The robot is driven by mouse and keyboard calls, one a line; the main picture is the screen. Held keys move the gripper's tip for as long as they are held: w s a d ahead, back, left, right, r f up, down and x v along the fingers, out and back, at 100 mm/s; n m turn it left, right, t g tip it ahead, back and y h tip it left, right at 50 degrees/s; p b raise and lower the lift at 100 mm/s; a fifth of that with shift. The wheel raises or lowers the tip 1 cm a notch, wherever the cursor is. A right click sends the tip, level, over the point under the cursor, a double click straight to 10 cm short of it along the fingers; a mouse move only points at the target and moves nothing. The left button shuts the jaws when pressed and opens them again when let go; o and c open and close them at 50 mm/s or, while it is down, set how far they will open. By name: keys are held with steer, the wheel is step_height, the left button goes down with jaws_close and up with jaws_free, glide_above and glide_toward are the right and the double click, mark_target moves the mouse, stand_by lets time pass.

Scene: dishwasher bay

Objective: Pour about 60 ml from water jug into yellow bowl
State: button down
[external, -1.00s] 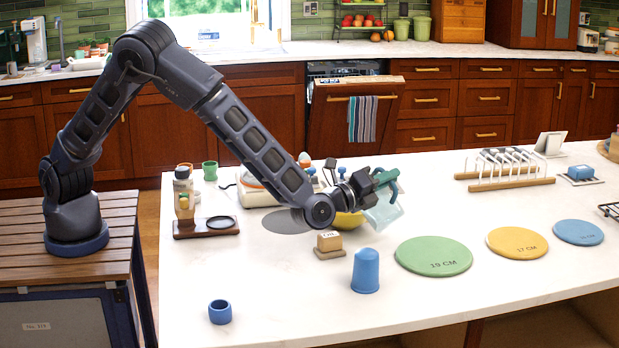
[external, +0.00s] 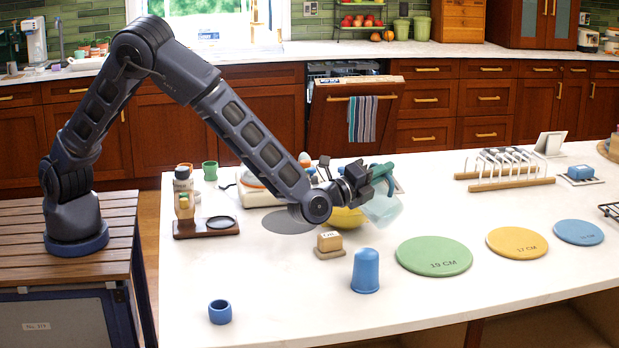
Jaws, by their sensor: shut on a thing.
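My gripper (external: 372,178) is shut on the water jug (external: 381,209), a translucent pale blue vessel with a green handle or rim at the top. The jug is held above the counter and looks slightly tilted. The yellow bowl (external: 347,219) sits on the counter just left of and behind the jug, partly hidden by my wrist and the jug. I cannot see the water level in the jug, the inside of the bowl, or any stream between them.
A blue cup-shaped piece (external: 366,271) and a small wooden block with a label (external: 329,243) stand in front. Green (external: 433,257), yellow (external: 517,243) and blue (external: 579,233) discs lie to the right. The front left counter is mostly clear.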

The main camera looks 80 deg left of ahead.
mark_target(391, 187)
steer(key=shift+s+a+r+n, duration=0.1)
steer(key=shift+s+a+n, duration=0.1)
steer(key=shift+a+n, duration=0.25)
stand_by(2.0)
steer(key=shift+d, duration=0.15)
steer(key=shift+w+d+m, duration=0.15)
steer(key=shift+d+m, duration=0.15)
steer(key=shift+m, duration=0.05)
steer(key=d+f+m, duration=0.1)
steer(key=w+d+f+m, duration=0.1)
steer(key=m, duration=0.1)
steer(key=shift+d+h, duration=0.1)
steer(key=shift+h, duration=0.2)
steer(key=shift+w+d+f+m+h, duration=0.15)
steer(key=shift+d+m+h, duration=0.1)
steer(key=shift+m, duration=0.35)
steer(key=shift+w+d+f+m+h, duration=0.15)
steer(key=shift+d+m, duration=0.1)
steer(key=shift+m, duration=0.35)
steer(key=shift+d+f+m, duration=0.25)
steer(key=shift+f+m, duration=0.15)
steer(key=w+d+f+m+g+h, duration=0.1)
steer(key=w+d+m, duration=0.2)
steer(key=d+m, duration=0.3)
steer(key=shift+d+m, duration=0.2)
steer(key=shift+m, duration=1.2)
